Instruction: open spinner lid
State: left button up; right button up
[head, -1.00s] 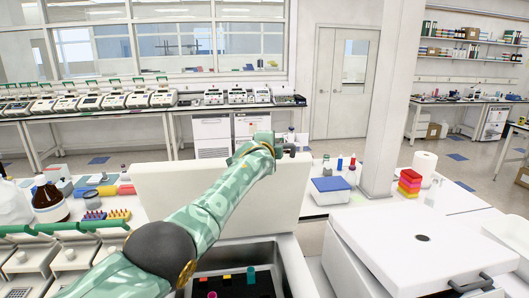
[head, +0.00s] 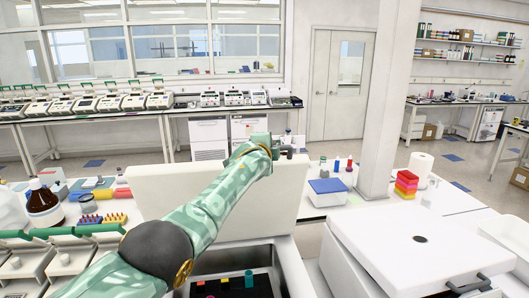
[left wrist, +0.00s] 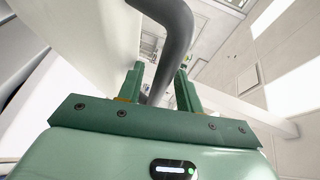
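A white box with a broad flat lid (head: 395,262), a dark round port (head: 420,239) and a dark handle (head: 470,284) stands at the right; its lid is down. It looks like the spinner. Left of it, an open white chest has its lid (head: 160,188) raised upright. My left arm reaches across this raised lid, with my left gripper (head: 285,151) at its upper right. In the left wrist view a dark bent bar (left wrist: 172,45) passes between the green fingers of the gripper (left wrist: 160,82); whether they press on it is unclear. My right gripper is out of view.
Tubes and dark racks (head: 235,283) lie inside the open chest. A blue-lidded box (head: 327,186), coloured stacked racks (head: 406,183) and a paper roll (head: 420,166) stand behind. Bottles and small devices crowd the left bench. Tiled floor is clear beyond.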

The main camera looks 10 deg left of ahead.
pick_arm(q)
jog(key=shift+s+d+p, duration=0.1)
jog(key=shift+s+p, duration=0.15)
jog(key=shift+p, duration=0.3)
jog(key=v, duration=1.6)
jog(key=shift+w, duration=0.1)
